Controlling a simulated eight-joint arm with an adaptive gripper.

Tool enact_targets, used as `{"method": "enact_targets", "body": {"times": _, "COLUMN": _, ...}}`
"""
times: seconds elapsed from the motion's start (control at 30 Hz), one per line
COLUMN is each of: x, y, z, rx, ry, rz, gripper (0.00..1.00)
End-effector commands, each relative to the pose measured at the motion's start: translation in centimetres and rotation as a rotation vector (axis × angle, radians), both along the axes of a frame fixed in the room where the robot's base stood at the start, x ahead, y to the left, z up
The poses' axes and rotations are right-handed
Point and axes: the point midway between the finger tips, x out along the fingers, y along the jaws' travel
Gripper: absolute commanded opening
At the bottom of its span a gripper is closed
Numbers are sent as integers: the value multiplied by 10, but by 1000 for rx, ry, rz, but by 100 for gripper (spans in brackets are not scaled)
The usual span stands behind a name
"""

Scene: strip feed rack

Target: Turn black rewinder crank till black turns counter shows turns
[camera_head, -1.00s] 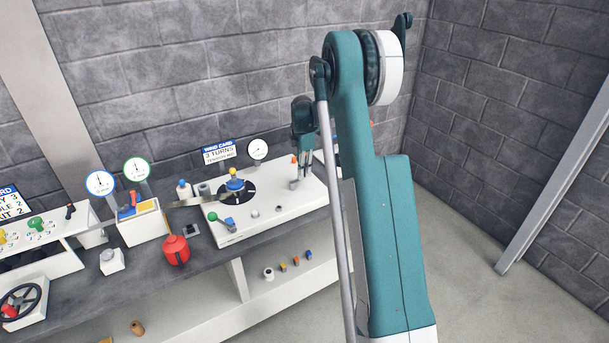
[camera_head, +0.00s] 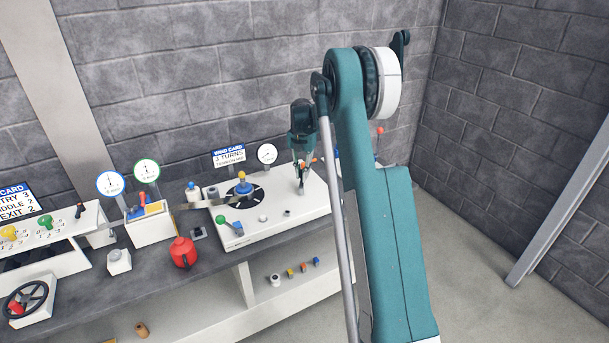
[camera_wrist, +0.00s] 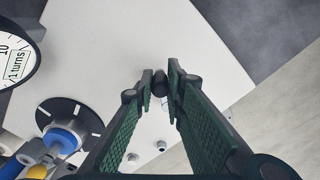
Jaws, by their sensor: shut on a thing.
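The black-rimmed turns counter (camera_head: 267,154) stands on a post behind the white rewinder panel. In the wrist view its dial (camera_wrist: 14,50) is cut off at the left edge; its window appears to read "1 turns". My gripper (camera_wrist: 160,85) points down at the right part of the panel. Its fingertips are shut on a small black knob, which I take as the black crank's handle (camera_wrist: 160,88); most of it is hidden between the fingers. In the head view my gripper (camera_head: 302,188) stands over the panel, and the crank arm cannot be made out.
A black disc with a blue and yellow hub (camera_head: 242,188) sits left of my gripper. A green-knobbed lever (camera_head: 222,219) is at the panel's front left. A card (camera_head: 229,156) reads "3 TURNS". An orange-tipped part (camera_head: 313,160) shows close beside my gripper.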

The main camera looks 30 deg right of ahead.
Motion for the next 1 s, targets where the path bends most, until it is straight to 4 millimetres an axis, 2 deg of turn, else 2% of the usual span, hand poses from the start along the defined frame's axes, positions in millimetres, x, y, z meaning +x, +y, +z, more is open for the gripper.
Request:
{"method": "enact_targets", "body": {"times": 0.57, "x": 0, "y": 4, "z": 0, "rx": 2, "ry": 3, "rz": 54, "gripper": 0}}
{"method": "enact_targets", "body": {"times": 0.6, "x": 0, "y": 4, "z": 0, "rx": 2, "ry": 3, "rz": 54, "gripper": 14}}
{"method": "enact_targets", "body": {"times": 0.7, "x": 1, "y": 4, "z": 0, "rx": 1, "ry": 2, "rz": 53, "gripper": 27}}
{"method": "enact_targets", "body": {"times": 1.0, "x": 1, "y": 3, "z": 0, "rx": 0, "ry": 1, "rz": 53, "gripper": 28}}
